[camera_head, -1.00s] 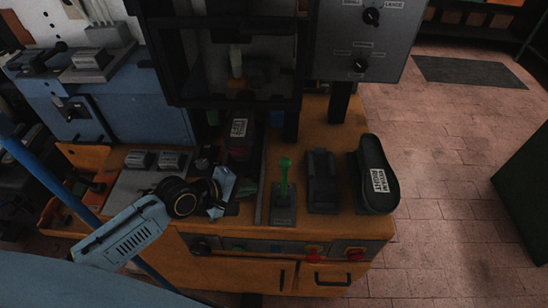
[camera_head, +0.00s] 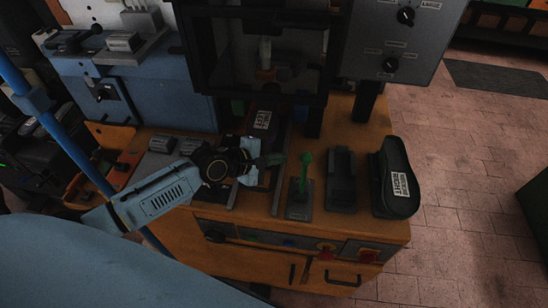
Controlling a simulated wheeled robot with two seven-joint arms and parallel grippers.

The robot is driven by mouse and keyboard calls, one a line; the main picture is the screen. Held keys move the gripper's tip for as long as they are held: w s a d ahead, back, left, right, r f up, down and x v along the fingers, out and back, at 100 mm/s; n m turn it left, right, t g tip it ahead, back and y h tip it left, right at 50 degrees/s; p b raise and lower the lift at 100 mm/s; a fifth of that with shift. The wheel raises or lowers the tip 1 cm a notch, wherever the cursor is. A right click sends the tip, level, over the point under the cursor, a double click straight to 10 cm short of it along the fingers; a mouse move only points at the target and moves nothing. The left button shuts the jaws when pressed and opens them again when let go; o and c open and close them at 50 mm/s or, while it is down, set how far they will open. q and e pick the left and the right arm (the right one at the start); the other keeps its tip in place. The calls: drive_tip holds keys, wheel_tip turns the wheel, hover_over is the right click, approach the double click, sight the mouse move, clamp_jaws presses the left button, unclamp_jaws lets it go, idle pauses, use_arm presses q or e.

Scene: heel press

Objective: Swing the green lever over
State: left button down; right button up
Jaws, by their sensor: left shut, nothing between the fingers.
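The green lever (camera_head: 305,174) stands up from a dark base plate on the front of the orange machine top. It has a round knob and looks close to upright. My left gripper (camera_head: 272,159) is shut and empty, just left of the lever, its tips pointing at the knob. A small gap seems to show between the tips and the lever. My right gripper is not in view.
Right of the lever are a dark holder (camera_head: 342,180) and a dark shoe-sole piece labelled RIGHT (camera_head: 396,184). The dark press frame (camera_head: 255,85) rises behind. Red and green buttons line the orange front below.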

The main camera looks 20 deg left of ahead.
sight(304, 175)
use_arm(q)
drive_tip(key=x, duration=0.6)
drive_tip(key=shift+b, duration=0.35)
drive_tip(key=shift+d, duration=0.2)
